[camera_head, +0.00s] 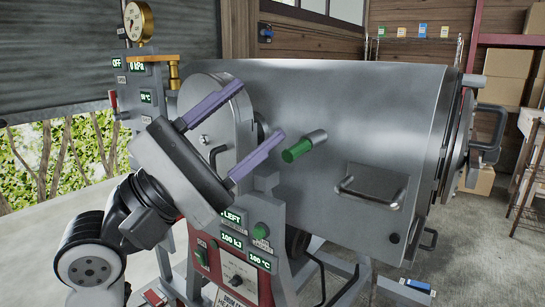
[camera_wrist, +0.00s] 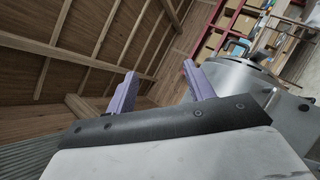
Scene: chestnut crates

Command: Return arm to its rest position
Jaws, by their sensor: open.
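My gripper (camera_head: 249,131) is open and empty, with two purple fingers spread wide apart. In the head view it is raised in front of the left end of a large steel drum machine (camera_head: 330,110). Its lower finger points toward a green-tipped handle (camera_head: 298,149), with a visible gap between them. In the wrist view the two fingers (camera_wrist: 158,85) point up toward the wooden ceiling, with nothing between them. The machine's steel body (camera_wrist: 245,85) shows at the right of that view.
A red control panel (camera_head: 238,277) with displays and buttons stands below my gripper. A gauge (camera_head: 138,22) and brass valve rise behind it. A hinged handle (camera_head: 370,187) sticks out from the drum. Boxes (camera_head: 507,63) fill shelves at the back right. Open floor shows at the far left.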

